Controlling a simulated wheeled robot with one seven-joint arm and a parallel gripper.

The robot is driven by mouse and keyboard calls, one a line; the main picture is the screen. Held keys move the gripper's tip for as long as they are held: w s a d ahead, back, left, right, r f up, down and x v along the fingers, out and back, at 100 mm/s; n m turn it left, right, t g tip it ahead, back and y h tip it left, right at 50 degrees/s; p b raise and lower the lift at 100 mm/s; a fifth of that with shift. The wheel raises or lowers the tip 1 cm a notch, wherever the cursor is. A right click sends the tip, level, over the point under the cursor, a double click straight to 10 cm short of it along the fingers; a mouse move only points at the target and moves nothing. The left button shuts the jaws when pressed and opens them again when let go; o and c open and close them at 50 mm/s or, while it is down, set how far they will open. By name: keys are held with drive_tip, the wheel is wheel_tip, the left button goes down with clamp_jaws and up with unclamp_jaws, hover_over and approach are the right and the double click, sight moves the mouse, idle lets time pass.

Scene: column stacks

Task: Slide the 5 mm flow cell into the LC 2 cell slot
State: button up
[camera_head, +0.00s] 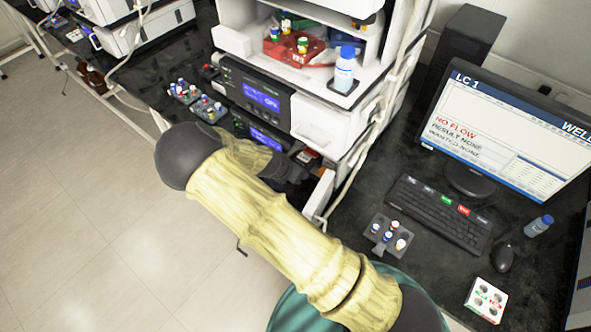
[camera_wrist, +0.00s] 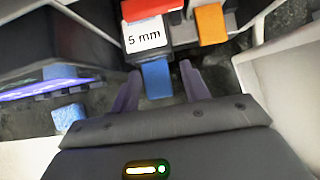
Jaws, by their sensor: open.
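The 5 mm flow cell (camera_wrist: 146,34) shows in the wrist view as a dark block with a white "5 mm" label and a blue tab (camera_wrist: 157,80) below it. My gripper (camera_wrist: 160,70) is open, with one finger on each side of the blue tab. I cannot tell whether the fingers touch it. In the head view my gripper (camera_head: 297,168) is at the front of the instrument stack, close to a small red and white piece (camera_head: 308,156). I cannot make out the LC 2 cell slot.
An orange block (camera_wrist: 210,25) stands right of the flow cell, and a blue piece (camera_wrist: 66,118) lies to the left. White panels flank my gripper. A monitor (camera_head: 510,140) reading "LC 1", "NO FLOW", a keyboard (camera_head: 438,215) and a vial rack (camera_head: 388,236) are at the right.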

drive_tip(key=shift+w+a+r, duration=0.1)
drive_tip(key=shift+w+a, duration=0.05)
drive_tip(key=shift+a, duration=0.2)
drive_tip(key=shift+a+r, duration=0.25)
drive_tip(key=shift+r, duration=0.15)
drive_tip(key=s+a+r+b, duration=0.1)
drive_tip(key=s+a+b, duration=0.1)
drive_tip(key=s+a, duration=0.5)
drive_tip(key=s, duration=0.4)
drive_tip(key=shift+a+r+b, duration=0.2)
drive_tip(key=shift+r+b, duration=0.05)
drive_tip(key=shift+b, duration=0.1)
